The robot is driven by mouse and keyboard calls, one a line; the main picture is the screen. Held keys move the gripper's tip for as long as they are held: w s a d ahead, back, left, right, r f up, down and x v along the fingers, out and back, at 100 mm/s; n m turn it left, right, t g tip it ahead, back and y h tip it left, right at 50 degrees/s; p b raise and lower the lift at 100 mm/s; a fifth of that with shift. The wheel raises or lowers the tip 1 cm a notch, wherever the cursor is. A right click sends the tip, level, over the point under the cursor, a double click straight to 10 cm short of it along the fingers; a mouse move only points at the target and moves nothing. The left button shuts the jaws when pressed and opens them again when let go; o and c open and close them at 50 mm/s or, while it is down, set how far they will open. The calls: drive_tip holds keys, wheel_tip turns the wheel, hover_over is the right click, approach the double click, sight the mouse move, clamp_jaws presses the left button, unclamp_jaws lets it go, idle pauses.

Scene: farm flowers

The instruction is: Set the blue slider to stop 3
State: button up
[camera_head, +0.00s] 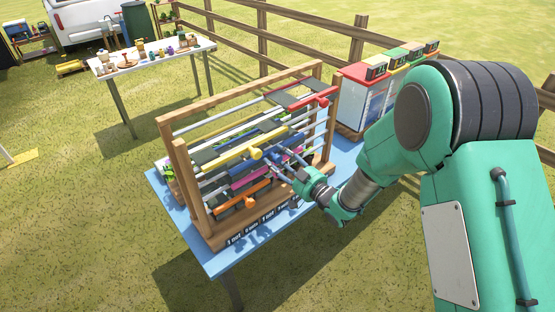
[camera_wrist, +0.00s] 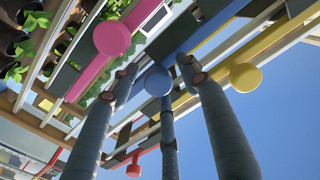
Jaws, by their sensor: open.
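The blue slider (camera_head: 256,166) sits on a rail of the wooden rack, between the yellow slider (camera_head: 232,159) above and the pink slider (camera_head: 249,178) below. Its round blue knob (camera_wrist: 158,81) faces me in the wrist view. My gripper (camera_head: 285,168) is at the rack's front on the knob's right side. In the wrist view my open fingers (camera_wrist: 157,75) stand on both sides of the knob, with gaps visible, and another finger is just below it. I cannot tell which stop the blue slider is at; the labels (camera_head: 267,219) along the base are too small to read surely.
A red slider (camera_head: 308,101) is high on the right and an orange slider (camera_head: 243,202) low. The rack stands on a blue table (camera_head: 218,262). Boxed containers (camera_head: 363,92) stand behind on the right, near a wooden fence (camera_head: 305,46). A white table (camera_head: 145,60) with small items is at the back left.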

sight(289, 143)
drive_tip(key=shift+w+a, duration=0.15)
drive_tip(key=shift+w, duration=0.05)
drive_tip(key=shift+c, duration=0.5)
clamp_jaws()
drive_tip(key=w+d+b, duration=0.1)
drive_tip(key=w+d, duration=0.5)
drive_tip(key=shift+w+r, duration=0.1)
drive_tip(key=shift+r, duration=0.1)
drive_tip(key=shift+c, duration=0.3)
unclamp_jaws()
drive_tip(key=shift+r, duration=0.1)
drive_tip(key=shift+o, duration=0.8)
drive_tip(key=shift+f, duration=0.2)
